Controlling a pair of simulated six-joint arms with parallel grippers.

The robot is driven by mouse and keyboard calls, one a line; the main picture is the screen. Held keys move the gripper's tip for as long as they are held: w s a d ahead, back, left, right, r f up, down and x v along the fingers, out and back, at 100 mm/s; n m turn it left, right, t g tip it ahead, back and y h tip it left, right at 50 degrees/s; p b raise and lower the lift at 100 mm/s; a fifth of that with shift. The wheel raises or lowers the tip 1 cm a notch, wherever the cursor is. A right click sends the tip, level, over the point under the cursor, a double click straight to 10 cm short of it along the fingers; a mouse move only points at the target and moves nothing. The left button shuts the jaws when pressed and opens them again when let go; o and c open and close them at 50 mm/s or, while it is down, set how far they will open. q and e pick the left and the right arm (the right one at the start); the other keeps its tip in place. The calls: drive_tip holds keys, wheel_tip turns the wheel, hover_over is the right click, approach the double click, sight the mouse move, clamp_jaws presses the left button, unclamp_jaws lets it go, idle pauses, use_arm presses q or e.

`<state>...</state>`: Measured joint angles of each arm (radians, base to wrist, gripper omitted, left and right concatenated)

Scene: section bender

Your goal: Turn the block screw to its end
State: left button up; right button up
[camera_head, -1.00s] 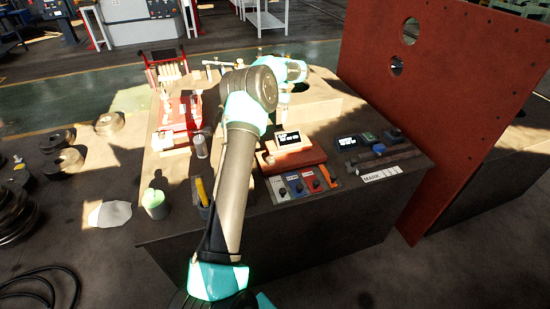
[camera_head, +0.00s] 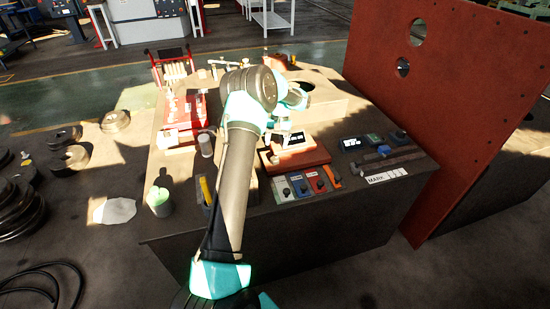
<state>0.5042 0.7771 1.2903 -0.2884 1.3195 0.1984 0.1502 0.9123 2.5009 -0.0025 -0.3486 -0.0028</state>
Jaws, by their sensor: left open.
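My left arm rises from the bottom centre and bends over the bench (camera_head: 210,245). No block screw can be made out for certain. A thin T-shaped handle (camera_head: 226,64) shows at the back of the bench, behind my elbow, and may be a screw handle. My right gripper is not in view.
A red unit (camera_head: 183,108) stands on the bench's left side. A row of coloured switch panels (camera_head: 305,184) lies at the front. A tall red plate (camera_head: 455,110) with holes stands at the right.

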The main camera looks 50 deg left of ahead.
sight(275, 159)
use_arm(q)
drive_tip(key=x, duration=0.7)
drive_tip(key=shift+r, duration=0.1)
drive_tip(key=shift+c, duration=0.2)
drive_tip(key=c, duration=0.9)
drive_tip(key=shift+n+t+h, duration=0.4)
drive_tip(key=shift+n+h, duration=0.05)
drive_tip(key=shift+n, duration=1.05)
drive_tip(key=shift+n+t+h, duration=0.4)
drive_tip(key=shift+n+h, duration=0.05)
drive_tip(key=shift+n, duration=1.05)
